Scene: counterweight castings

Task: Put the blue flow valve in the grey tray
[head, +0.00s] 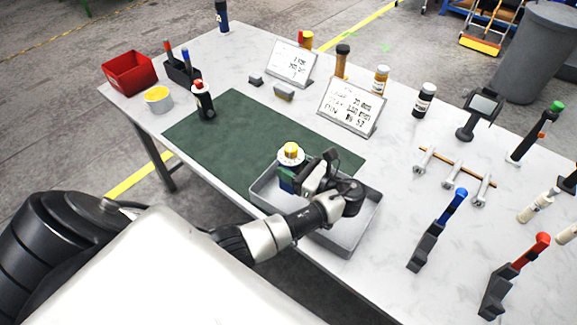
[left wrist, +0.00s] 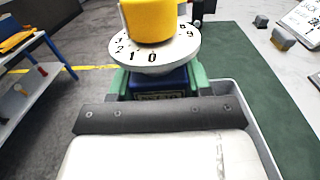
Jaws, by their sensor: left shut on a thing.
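The blue flow valve (head: 286,184) has a blue body, a white numbered dial and a yellow knob on top. My left gripper (head: 292,179) is shut on its body and holds it upright over the left end of the grey tray (head: 346,243). In the left wrist view the valve (left wrist: 158,80) sits between the green fingertips, with dial and knob above them. The tray's rim (left wrist: 252,122) shows at the right there. The valve's underside is hidden, so I cannot tell whether it touches the tray floor. My right gripper is not in view.
A green mat (head: 225,135) lies behind the tray. A red bin (head: 130,73), a red-capped bottle (head: 203,102) and a yellow-topped tin (head: 158,99) stand at the left. Sign stands (head: 351,106) are behind. A blue-handled tool in a holder (head: 437,230) stands right of the tray.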

